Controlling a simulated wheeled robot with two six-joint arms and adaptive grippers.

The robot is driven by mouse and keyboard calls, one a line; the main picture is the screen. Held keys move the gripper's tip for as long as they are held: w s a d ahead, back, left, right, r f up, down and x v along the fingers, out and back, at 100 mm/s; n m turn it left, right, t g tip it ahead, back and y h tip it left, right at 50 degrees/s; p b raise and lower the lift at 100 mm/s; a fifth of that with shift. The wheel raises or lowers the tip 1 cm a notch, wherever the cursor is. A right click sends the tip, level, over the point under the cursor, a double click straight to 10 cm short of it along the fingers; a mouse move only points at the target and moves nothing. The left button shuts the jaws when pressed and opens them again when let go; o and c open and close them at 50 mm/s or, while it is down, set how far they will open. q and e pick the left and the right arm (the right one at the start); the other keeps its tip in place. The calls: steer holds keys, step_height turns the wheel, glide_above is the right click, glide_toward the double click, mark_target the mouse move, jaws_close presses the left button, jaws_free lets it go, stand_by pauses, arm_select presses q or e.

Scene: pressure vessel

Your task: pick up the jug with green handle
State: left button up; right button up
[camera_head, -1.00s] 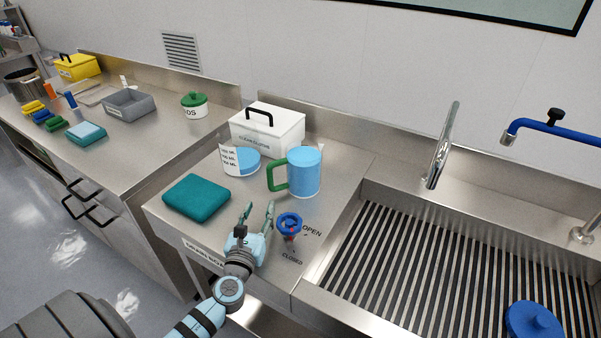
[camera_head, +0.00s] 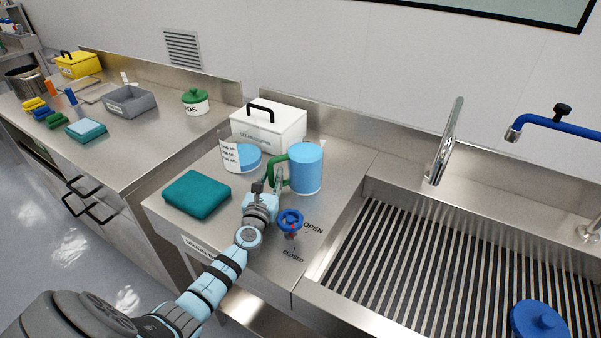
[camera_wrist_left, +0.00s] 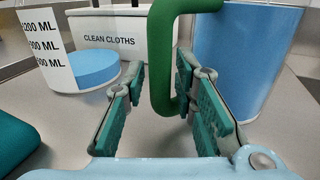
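The jug (camera_head: 307,169) is a blue-filled cylinder with a green handle (camera_head: 270,170) on its left side, standing upright on the steel counter. My left gripper (camera_head: 271,184) is at the handle. In the left wrist view the green handle (camera_wrist_left: 161,62) hangs between the two spread fingers of my left gripper (camera_wrist_left: 160,82), with a gap to the left finger; whether the right finger touches it I cannot tell. The jug (camera_wrist_left: 238,60) stands right of the fingers. My right gripper is not in view.
A clear beaker with blue liquid (camera_head: 248,157) stands left of the jug, a white clean cloths box (camera_head: 268,133) behind. A teal folded cloth (camera_head: 197,194) lies left. A blue valve knob (camera_head: 290,221) is just right of my wrist. A slatted sink (camera_head: 430,265) lies right.

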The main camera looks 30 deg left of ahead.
arm_select(q)
jaws_close()
